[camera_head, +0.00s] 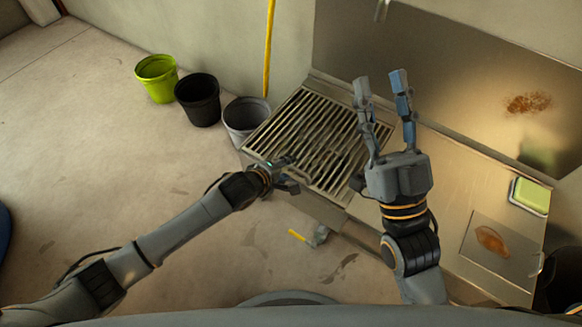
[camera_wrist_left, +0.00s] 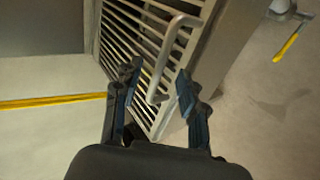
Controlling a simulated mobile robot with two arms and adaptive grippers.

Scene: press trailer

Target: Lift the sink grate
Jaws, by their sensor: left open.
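The slatted metal sink grate (camera_head: 312,125) lies over the sink at the left end of the steel counter. My left gripper (camera_head: 290,174) is at the grate's near left edge. In the left wrist view, the left gripper (camera_wrist_left: 158,86) is open, with its two fingers on either side of a bent metal handle (camera_wrist_left: 161,62) on the grate (camera_wrist_left: 127,38). The handle runs between the fingers; I cannot tell whether either touches it. My right gripper (camera_head: 382,86) is open and empty, above the counter right of the grate, fingers pointing to the back wall.
Green (camera_head: 157,80), black (camera_head: 198,101) and grey (camera_head: 244,117) buckets stand on the floor left of the sink. A yellow pole (camera_head: 267,50) leans behind. A green sponge in a tray (camera_head: 530,196) and a stained board (camera_head: 500,247) lie on the right counter.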

